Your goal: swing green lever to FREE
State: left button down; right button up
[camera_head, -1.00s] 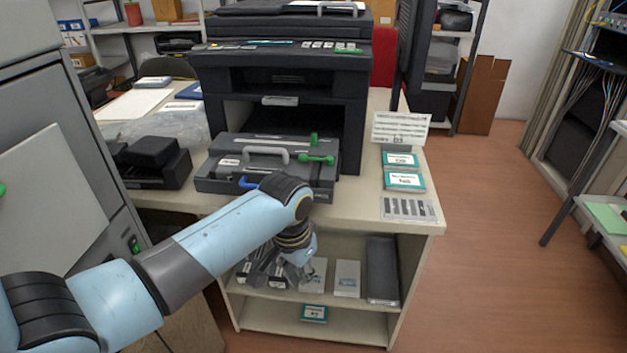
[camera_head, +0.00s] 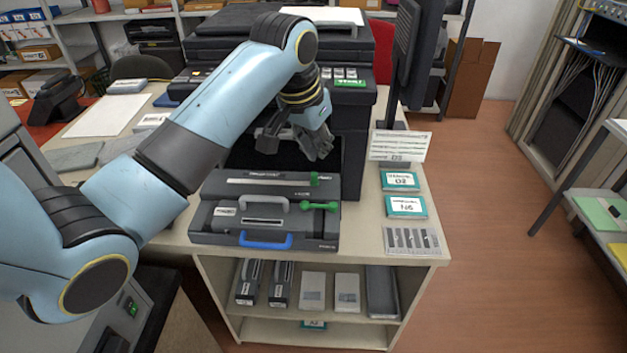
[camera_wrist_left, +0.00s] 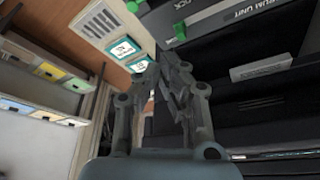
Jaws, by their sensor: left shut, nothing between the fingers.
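The green lever (camera_head: 319,206) is on the front right of a dark grey drum unit (camera_head: 215,238), its bar pointing right. A second small green tab (camera_head: 314,179) sits behind it on the unit's upper edge. In the left wrist view green parts show at the top, one a green knob (camera_wrist_left: 180,31) beside the "DRUM UNIT" label. My left gripper (camera_head: 318,150) is shut and empty, raised above and behind the lever in front of the printer, apart from the lever. Its fingers (camera_wrist_left: 172,70) also show in the left wrist view. My right gripper is not in view.
The unit also has a grey handle (camera_head: 263,201) and a blue handle (camera_head: 265,241). The black printer (camera_head: 350,130) stands behind. A shelf below holds several cartridges.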

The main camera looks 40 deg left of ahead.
aim_at(319, 196)
pick_arm(q)
jog(key=x, duration=0.9)
jog(key=shift+w+a+f, duration=0.1)
jog(key=shift+a+f, duration=0.1)
jog(key=s+p, duration=0.1)
jog(key=s+f+p, duration=0.1)
jog(key=shift+s, duration=0.35)
jog(key=shift+s+f, duration=0.15)
jog(key=shift+s, duration=0.4)
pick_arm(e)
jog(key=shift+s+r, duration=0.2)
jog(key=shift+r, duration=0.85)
pick_arm(q)
jog(key=shift+w+f, duration=0.1)
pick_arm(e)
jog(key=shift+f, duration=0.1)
